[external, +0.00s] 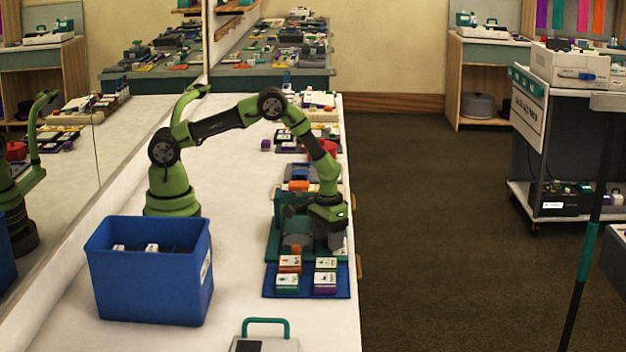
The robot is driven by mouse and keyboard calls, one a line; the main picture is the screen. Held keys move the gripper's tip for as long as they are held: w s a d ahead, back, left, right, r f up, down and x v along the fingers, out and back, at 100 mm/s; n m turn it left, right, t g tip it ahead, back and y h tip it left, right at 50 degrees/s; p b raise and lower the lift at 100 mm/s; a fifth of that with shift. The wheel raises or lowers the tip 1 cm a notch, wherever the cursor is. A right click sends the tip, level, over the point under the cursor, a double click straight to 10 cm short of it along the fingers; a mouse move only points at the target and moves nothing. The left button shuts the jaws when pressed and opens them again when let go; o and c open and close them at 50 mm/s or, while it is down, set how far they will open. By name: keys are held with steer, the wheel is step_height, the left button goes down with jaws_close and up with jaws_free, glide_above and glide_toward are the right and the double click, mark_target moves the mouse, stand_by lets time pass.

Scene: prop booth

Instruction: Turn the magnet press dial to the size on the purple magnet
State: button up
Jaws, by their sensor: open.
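The purple magnet (325,284) lies at the front right of a blue tray (306,293), its white top facing up. The size printed on it is too small to read. A teal press (283,214), apparently the magnet press, stands just behind the tray. My gripper (336,240) points down at the press's right side, above and behind the purple magnet. It is open, and I see nothing held in it. I cannot make out the dial; my wrist covers part of the press.
A deep blue bin (150,272) stands at the left front. A grey case with a teal handle (265,327) is at the front edge. Several small items stand behind the press. A mirror lines the left side.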

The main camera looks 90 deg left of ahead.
step_height(320, 180, up, 10)
stand_by(0.5)
steer(key=s+d+r+m+t+y, duration=0.1)
steer(key=s+r+m+t, duration=0.2)
steer(key=r, duration=0.5)
steer(key=s+r+m, duration=0.2)
steer(key=s+r, duration=0.3)
steer(key=r, duration=0.3)
steer(key=s+r+m+t, duration=0.2)
steer(key=s+m, duration=0.1)
steer(key=s, duration=0.4)
steer(key=s+r+m+t+y, duration=0.1)
steer(key=s+m+t, duration=0.1)
steer(key=s, duration=0.5)
steer(key=shift+s+d+r+m, duration=0.15)
steer(key=shift+d+r+m, duration=0.1)
steer(key=shift+r+m, duration=0.15)
